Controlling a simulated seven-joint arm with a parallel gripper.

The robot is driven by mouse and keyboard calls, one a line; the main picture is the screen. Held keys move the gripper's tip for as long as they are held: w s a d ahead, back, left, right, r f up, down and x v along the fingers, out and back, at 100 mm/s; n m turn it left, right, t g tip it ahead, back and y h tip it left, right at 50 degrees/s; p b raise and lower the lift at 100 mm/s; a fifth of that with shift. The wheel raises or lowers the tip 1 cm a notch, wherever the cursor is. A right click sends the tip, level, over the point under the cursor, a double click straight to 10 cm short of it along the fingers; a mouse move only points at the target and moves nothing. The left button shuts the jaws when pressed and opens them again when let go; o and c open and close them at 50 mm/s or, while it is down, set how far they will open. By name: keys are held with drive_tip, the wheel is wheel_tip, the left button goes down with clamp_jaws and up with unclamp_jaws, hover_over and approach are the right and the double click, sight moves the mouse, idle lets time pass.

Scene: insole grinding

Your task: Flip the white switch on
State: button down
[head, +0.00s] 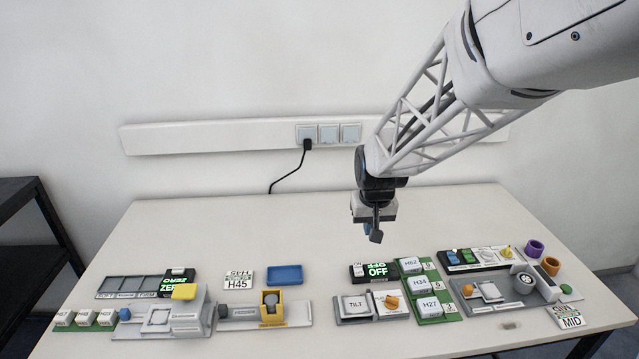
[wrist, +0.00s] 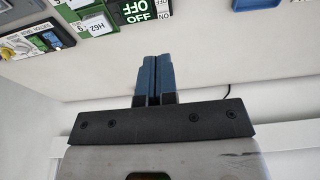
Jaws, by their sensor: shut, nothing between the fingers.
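My gripper (head: 376,236) hangs above the back middle of the table, fingers pointing down, clear of everything. In the wrist view its two blue fingers (wrist: 157,68) are together with nothing between them. A dark panel (head: 480,267) at the back right holds small green and blue pieces, a pale plate (head: 486,254) and a yellow knob (head: 506,252). This plate may be the white switch, but its position is too small to tell. The panel also shows at the upper left of the wrist view (wrist: 35,50). My gripper is left of the panel and higher.
A green-lit OFF display (head: 377,271) stands below my gripper, beside the green H62, H34 and H27 blocks (head: 428,290). A TILT plate (head: 355,305) lies in front. A blue tray (head: 285,275) is to the left. The table's back strip (head: 300,220) is clear.

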hover_over(357, 264)
drive_tip(key=s, duration=0.3)
wheel_tip(357, 264, down, 4)
drive_tip(key=shift+w+f, duration=0.1)
drive_tip(key=shift+w, duration=0.05)
drive_tip(key=shift+f, duration=0.1)
drive_tip(key=shift+w+f, duration=0.4)
drive_tip(key=shift+f, duration=1.85)
drive_tip(key=shift+w+f, duration=0.4)
drive_tip(key=shift+f, duration=1.9)
drive_tip(key=shift+w+f, duration=0.4)
drive_tip(key=shift+f, duration=1.85)
drive_tip(key=shift+f, duration=0.1)
